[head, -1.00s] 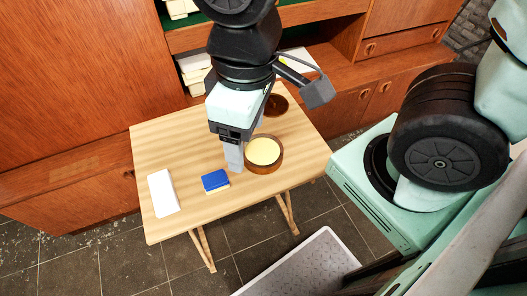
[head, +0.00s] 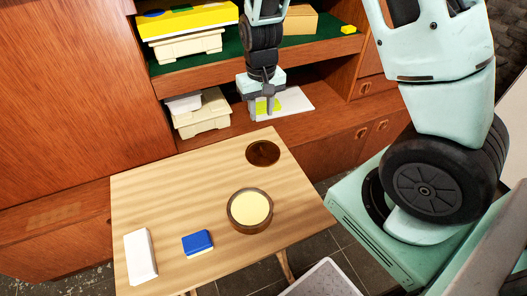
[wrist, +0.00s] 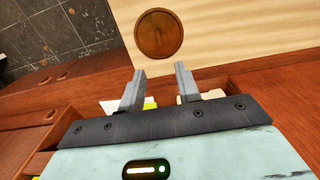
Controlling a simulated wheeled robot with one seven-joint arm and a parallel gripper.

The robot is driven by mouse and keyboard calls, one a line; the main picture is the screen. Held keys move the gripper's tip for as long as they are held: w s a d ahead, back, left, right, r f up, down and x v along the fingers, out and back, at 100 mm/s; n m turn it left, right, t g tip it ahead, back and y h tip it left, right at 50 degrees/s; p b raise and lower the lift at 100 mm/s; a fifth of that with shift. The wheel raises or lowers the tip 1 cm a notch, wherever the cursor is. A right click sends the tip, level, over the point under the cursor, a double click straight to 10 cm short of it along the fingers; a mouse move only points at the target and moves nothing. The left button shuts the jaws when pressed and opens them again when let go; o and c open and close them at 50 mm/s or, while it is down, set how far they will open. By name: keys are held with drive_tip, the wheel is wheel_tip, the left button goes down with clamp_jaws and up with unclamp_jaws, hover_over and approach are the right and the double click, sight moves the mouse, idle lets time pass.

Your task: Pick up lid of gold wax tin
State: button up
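A dark brown round lid (head: 263,152) lies flat near the back edge of the small wooden table (head: 160,190). The round tin (head: 234,222) stands open in front of it, with pale yellow wax inside. My gripper (head: 264,112) is beyond the table's back edge, in front of the wall unit, apart from the lid. In the wrist view the two fingers of my gripper (wrist: 160,72) are spread with nothing between them. The brown lid (wrist: 159,34) shows just past the fingertips there; the tin is not in that view.
A blue and cream block (head: 197,243) and a white block (head: 140,256) lie at the table's front left. The wall unit's shelf (head: 300,122) behind the table holds cream boxes (head: 203,112) and a white sheet with something yellow-green (head: 270,106).

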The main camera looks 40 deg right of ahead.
hover_over(262, 147)
drive_tip(key=f, duration=0.9)
drive_tip(key=shift+s+a+f, duration=0.1)
drive_tip(key=shift+a, duration=0.1)
drive_tip(key=shift+d+f+p, duration=0.15)
drive_tip(key=shift+f+p, duration=0.2)
drive_tip(key=shift+f, duration=2.2)
clamp_jaws()
